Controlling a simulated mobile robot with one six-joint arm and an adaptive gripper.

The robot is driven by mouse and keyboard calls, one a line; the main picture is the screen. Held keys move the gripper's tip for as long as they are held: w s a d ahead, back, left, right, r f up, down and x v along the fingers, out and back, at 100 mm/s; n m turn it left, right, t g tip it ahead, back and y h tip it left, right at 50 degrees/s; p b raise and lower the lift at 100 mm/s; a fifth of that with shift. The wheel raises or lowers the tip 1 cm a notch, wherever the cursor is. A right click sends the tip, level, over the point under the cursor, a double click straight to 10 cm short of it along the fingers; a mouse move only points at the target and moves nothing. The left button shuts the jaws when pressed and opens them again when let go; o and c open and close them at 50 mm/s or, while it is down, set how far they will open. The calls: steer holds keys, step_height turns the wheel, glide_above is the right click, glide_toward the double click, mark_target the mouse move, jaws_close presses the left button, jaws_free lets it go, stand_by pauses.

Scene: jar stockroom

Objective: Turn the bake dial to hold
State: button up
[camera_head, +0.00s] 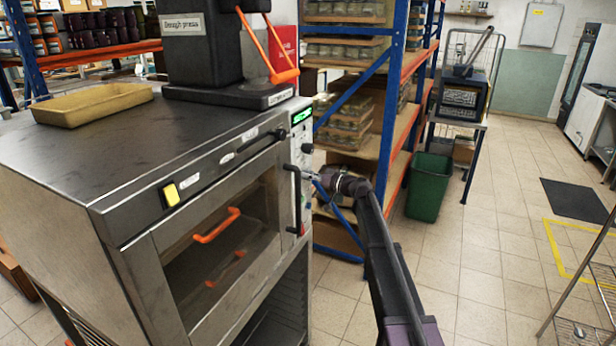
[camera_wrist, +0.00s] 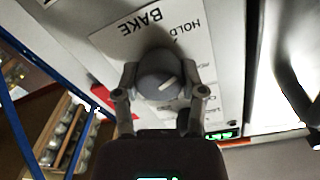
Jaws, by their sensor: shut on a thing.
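The bake dial (camera_wrist: 157,64) is a round dark grey knob with a short white pointer mark, on a white plate lettered BAKE and HOLD (camera_wrist: 183,27). The lettering is tilted in the wrist view. The mark slants towards the right side, below the HOLD word; I cannot tell exactly which setting it meets. My gripper (camera_wrist: 161,82) is shut on the dial, one finger on each side. In the head view my gripper (camera_head: 308,174) reaches the control panel at the right end of the steel oven (camera_head: 110,195), and the dial is not clearly visible there.
A green display (camera_head: 301,115) and a black knob (camera_head: 307,148) sit on the panel above my gripper. A blue-posted shelf (camera_head: 385,100) with jars stands close behind my arm. Open tiled floor lies to the right.

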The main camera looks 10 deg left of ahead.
steer(key=shift+w+n, duration=0.15)
steer(key=shift+n, duration=0.95)
steer(key=o, duration=1.2)
steer(key=shift+c, duration=0.2)
steer(key=shift+s+d, duration=0.3)
steer(key=shift+d, duration=0.1)
steer(key=v, duration=0.6)
steer(key=shift+d, duration=0.35)
